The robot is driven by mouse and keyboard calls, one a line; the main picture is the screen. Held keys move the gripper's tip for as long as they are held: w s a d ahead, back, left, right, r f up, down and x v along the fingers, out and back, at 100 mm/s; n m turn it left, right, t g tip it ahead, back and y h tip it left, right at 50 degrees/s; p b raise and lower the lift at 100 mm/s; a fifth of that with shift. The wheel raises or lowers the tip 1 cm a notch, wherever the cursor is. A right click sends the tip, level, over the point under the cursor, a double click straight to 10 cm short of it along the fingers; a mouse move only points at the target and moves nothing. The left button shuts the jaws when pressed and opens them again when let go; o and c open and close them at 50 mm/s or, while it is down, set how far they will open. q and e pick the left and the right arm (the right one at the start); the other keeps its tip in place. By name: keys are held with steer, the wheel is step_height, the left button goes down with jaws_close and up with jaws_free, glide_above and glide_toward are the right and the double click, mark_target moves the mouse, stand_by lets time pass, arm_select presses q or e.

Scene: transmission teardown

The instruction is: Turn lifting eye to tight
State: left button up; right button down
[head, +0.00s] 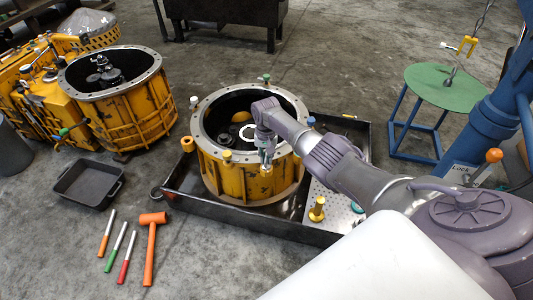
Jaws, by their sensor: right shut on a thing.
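The open yellow transmission housing (215,172) stands upright in a dark tray, with a pale flanged rim. My right gripper (267,163) reaches over the housing from the right and points down at the front of the rim. It is shut on a small part there, which I take to be the lifting eye; the fingers hide most of it, and how far it sits in the rim cannot be told. Other small fittings stand around the rim, among them a yellow one (227,155) left of the gripper. My left gripper is not in view.
The dark tray (300,232) surrounds the housing. A second yellow housing (125,115) stands at the left. An empty black bin (88,184), an orange mallet (151,240) and several coloured-handled tools lie on the floor. A green round table (430,85) and hanging hook (450,75) are at right.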

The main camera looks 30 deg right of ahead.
steer(key=m+p, duration=0.1)
steer(key=m, duration=0.2)
steer(key=shift+w+r+m, duration=0.1)
steer(key=shift+m, duration=0.3)
steer(key=m, duration=0.2)
steer(key=shift+w+m+p, duration=0.1)
steer(key=shift+m+p, duration=0.2)
steer(key=m, duration=0.3)
steer(key=shift+m, duration=0.3)
steer(key=m, duration=0.3)
steer(key=shift+w, duration=0.1)
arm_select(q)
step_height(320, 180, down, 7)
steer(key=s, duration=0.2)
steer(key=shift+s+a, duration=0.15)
arm_select(e)
steer(key=shift+m, duration=0.4)
steer(key=c, duration=1.2)
jaws_free()
steer(key=shift+o, duration=0.2)
